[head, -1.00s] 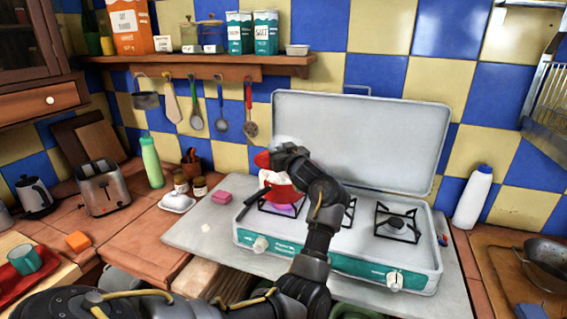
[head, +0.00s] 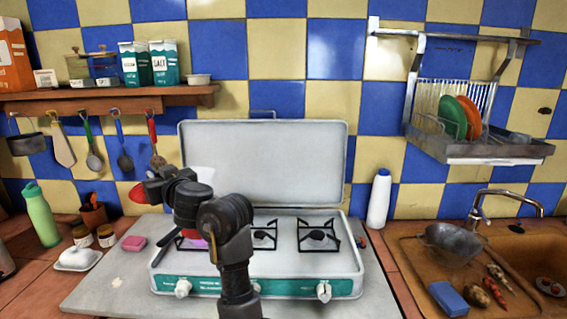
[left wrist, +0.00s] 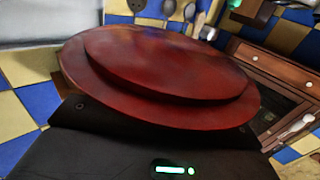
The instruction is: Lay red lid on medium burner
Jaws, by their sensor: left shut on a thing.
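My left gripper (head: 152,190) is shut on the red lid (head: 138,193), holding it in the air at the left end of the stove. The lid fills the middle of the left wrist view (left wrist: 165,75), a round, stepped dark red disc. The stove (head: 250,287) is white with a teal front and its cover raised. A middle burner (head: 264,236) and a right burner (head: 318,237) show bare black grates. The right gripper is out of view.
A sink with a colander (head: 455,243) is farther right. Utensils hang under the shelf (head: 100,100). The counter in front of the sponge is mostly clear.

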